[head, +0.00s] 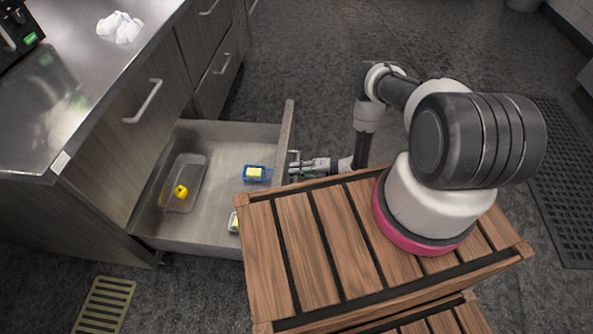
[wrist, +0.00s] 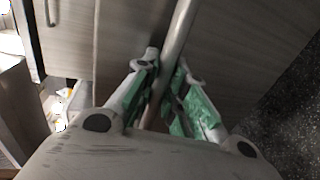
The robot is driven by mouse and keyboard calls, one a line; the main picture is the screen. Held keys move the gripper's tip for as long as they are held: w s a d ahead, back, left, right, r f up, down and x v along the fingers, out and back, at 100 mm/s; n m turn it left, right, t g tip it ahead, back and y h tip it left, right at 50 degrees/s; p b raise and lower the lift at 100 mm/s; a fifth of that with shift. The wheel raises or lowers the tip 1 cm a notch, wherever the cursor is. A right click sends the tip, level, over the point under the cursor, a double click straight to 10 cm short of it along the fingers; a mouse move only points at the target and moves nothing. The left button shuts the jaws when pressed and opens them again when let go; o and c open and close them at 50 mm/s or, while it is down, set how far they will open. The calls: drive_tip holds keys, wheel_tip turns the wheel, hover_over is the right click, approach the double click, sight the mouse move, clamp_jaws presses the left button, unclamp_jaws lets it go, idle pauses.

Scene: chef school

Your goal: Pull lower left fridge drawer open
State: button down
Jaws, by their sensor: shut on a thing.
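The lower drawer (head: 222,141) stands pulled well out from the wood-fronted cabinet, and its inside shows in the head view. Its front panel (head: 287,135) faces right, toward my arm. My gripper (head: 296,168) is at the outer side of that panel, at the handle. In the wrist view, the green-padded fingers of my gripper (wrist: 164,98) are shut around the bar handle (wrist: 179,35). Part of the handle is hidden between the fingers.
Inside the drawer are a clear container (head: 184,182) with a yellow item, and a blue container (head: 257,174). A slatted wooden top (head: 305,235) under my arm overlaps the drawer's near corner in the picture. A closed drawer handle (head: 144,101) is above. Dark floor (head: 310,60) lies beyond.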

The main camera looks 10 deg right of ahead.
drive_tip(key=c, duration=1.5)
unclamp_jaws()
drive_tip(key=shift+o, duration=0.2)
drive_tip(key=v, duration=1.2)
drive_tip(key=shift+d, duration=0.1)
